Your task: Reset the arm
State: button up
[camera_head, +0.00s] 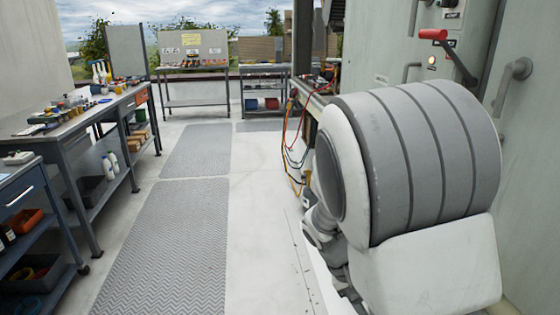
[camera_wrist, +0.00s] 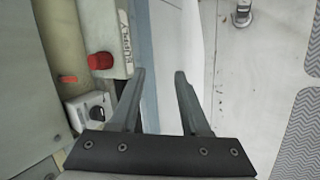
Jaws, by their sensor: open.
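My gripper (camera_wrist: 161,76) shows in the wrist view with its two dark fingers spread apart and nothing between them. It is open above a pale surface beside a grey-blue panel edge. In the head view my arm fills the right side, its large grey and white links close to the camera. The gripper itself is hidden there.
A cabinet (camera_head: 385,50) with a red-handled lever (camera_head: 433,35) stands at the right. Red and yellow cables (camera_head: 293,140) hang beyond my arm. A workbench (camera_head: 68,128) and a blue cart (camera_head: 22,205) line the left. The floor mats (camera_head: 170,240) lie clear between. A red knob (camera_wrist: 101,61) is left of my gripper.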

jog(key=s+a+r+n+t+y, duration=0.1)
jog(key=s+a+r+t+y, duration=0.25)
jog(key=s+r, duration=0.35)
jog(key=s+a+r+t+y, duration=0.2)
jog(key=s+r+t+y, duration=0.15)
jog(key=r, duration=0.55)
notch_tip(320, 180, up, 20)
jog(key=s+p, duration=0.1)
jog(key=p, duration=1.8)
jog(key=shift+f+t+h, duration=0.25)
jog(key=shift+t+h, duration=0.15)
jog(key=shift+s+d, duration=0.1)
jog(key=shift+d, duration=0.1)
